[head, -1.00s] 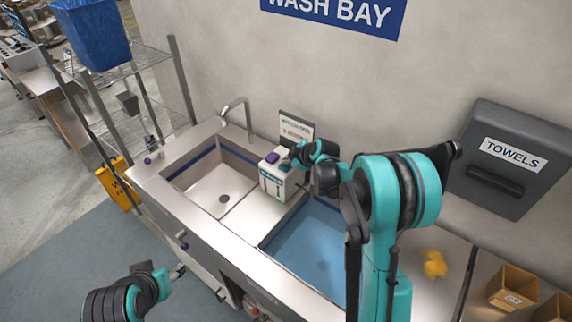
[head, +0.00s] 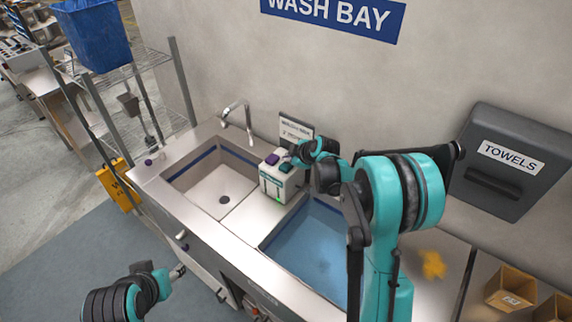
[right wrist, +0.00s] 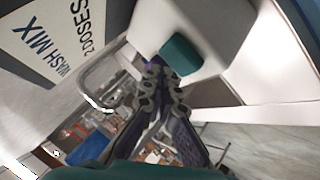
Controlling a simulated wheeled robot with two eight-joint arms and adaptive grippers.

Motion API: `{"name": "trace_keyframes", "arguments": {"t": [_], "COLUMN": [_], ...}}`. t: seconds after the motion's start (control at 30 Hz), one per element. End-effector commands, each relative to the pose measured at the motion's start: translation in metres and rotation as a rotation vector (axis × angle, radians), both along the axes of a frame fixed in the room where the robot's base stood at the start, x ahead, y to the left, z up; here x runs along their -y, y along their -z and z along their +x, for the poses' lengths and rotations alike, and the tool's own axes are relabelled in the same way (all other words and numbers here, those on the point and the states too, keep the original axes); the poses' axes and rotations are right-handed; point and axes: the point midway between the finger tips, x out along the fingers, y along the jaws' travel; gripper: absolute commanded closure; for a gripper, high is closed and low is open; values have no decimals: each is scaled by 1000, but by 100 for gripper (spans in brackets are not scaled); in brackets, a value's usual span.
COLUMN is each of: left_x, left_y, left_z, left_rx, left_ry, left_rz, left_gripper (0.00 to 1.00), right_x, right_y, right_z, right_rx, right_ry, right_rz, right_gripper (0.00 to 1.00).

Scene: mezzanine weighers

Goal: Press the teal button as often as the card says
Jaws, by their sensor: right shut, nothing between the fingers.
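A white dispenser box (head: 270,187) stands on the ledge between the two sink basins. On top it has a purple button (head: 272,158) and a teal button (head: 286,167). The teal button also shows in the right wrist view (right wrist: 181,55). A card (head: 296,127) stands behind the box; in the right wrist view the card (right wrist: 45,40) reads "WASH MIX 2 DOSES". My right gripper (head: 293,153) is shut and empty, its tips close by the teal button; I cannot tell whether they touch. My left gripper (head: 180,271) is low in front of the sink; its fingers are too small to read.
The left basin (head: 205,185) is empty, with a faucet (head: 240,112) behind it. The right basin (head: 305,245) looks blue inside. A towel dispenser (head: 510,160) hangs on the wall at right. A yellow cloth-like thing (head: 432,264) and cardboard boxes (head: 510,288) lie right.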

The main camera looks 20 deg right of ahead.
Motion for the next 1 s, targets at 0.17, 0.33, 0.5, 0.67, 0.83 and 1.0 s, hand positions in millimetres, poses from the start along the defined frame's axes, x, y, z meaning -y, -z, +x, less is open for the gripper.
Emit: {"name": "trace_keyframes", "arguments": {"t": [0.17, 0.33, 0.5, 0.67, 0.83, 1.0], "left_x": [0, 0, 0, 0, 0, 0], "left_y": [1, -4, -14, -24, -31, -30], "left_z": [0, 0, 0, 0, 0, 0], "left_rx": [0, 0, 0, 0, 0, 0], "left_ry": [0, 0, 0, 0, 0, 0], "left_rz": [0, 0, 0, 0, 0, 0], "left_gripper": [51, 51, 51, 51, 51, 51], "right_x": [0, 0, 0, 0, 0, 0], "right_y": [1, -6, -22, -39, -50, -50], "right_z": [0, 0, 0, 0, 0, 0], "right_rx": [0, 0, 0, 0, 0, 0], "right_ry": [0, 0, 0, 0, 0, 0], "right_rz": [0, 0, 0, 0, 0, 0], "right_gripper": [100, 100, 100, 100, 100, 100]}}
